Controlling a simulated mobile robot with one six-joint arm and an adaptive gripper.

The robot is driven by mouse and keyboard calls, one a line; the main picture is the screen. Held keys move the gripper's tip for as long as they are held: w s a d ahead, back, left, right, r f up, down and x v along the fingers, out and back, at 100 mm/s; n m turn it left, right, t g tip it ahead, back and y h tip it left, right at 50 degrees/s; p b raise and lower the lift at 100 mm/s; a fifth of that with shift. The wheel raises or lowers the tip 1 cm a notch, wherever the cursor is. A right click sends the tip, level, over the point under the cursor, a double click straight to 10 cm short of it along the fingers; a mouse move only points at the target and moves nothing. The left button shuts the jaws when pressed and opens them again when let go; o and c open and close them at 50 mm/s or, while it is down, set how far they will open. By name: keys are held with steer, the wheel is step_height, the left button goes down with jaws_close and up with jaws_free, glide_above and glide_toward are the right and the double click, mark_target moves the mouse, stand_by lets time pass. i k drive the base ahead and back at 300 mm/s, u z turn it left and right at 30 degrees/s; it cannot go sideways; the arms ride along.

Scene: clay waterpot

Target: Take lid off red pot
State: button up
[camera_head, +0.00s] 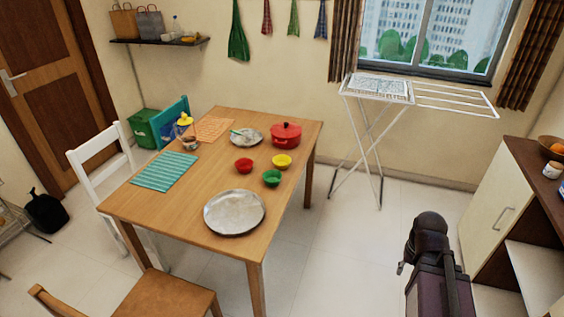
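The red pot (286,140) stands upright near the far right corner of the wooden table. Its red lid (286,127) sits on top of it and covers the opening. Part of my dark arm shows at the lower right of the head view, over the floor and well apart from the table and the pot. I cannot make out my gripper's fingers in this view.
A white drying rack (372,140) stands right of the table. Bare floor (345,245) lies between table and cabinet (503,210).

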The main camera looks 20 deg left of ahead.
mark_target(283, 129)
steer(key=u, duration=0.1)
steer(key=i, duration=0.85)
steer(key=u, duration=0.35)
steer(key=i, duration=1.4)
steer(key=u, duration=0.2)
